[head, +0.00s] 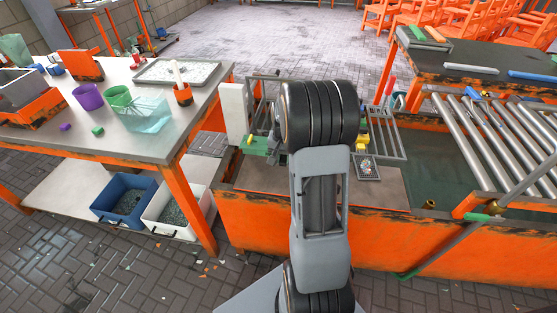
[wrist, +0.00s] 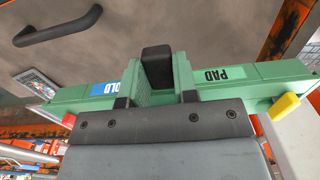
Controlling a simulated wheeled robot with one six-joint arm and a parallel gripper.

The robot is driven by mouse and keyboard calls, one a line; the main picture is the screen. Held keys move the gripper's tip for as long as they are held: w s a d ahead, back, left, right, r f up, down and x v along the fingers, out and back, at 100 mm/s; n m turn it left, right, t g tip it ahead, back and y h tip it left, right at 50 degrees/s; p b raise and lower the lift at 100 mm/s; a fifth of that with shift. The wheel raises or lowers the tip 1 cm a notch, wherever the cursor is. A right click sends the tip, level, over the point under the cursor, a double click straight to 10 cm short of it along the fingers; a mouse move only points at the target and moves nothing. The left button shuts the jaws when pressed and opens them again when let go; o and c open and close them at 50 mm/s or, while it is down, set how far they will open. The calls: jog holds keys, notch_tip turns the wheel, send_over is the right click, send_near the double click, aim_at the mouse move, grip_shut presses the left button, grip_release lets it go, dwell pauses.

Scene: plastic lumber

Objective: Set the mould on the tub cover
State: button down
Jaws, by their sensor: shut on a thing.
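A grey-brown panel with a black handle, apparently the tub cover (wrist: 110,52), lies beyond.
A yellow part (wrist: 285,107) sits at the bar's right end in the wrist view. In the head view a white slab (head: 235,114) stands left of my arm and a metal rack (head: 386,140) right of it. Rollers (head: 500,130) flank the tub. A cluttered table (head: 150,145) stands left.

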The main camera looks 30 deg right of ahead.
aim_at(283, 179)
jog(key=shift+r, duration=0.15)
jog(key=shift+f+b, duration=2.15)
jog(key=shift+f, duration=1.35)
jog(key=shift+a+f, duration=0.1)
jog(key=shift+f, duration=0.55)
dwell(0.5)
jog(key=shift+c, duration=2.1)
grip_release()
jog(key=shift+s+f, duration=0.1)
jog(key=shift+r+p, duration=2.65)
jog(key=shift+r, duration=0.95)
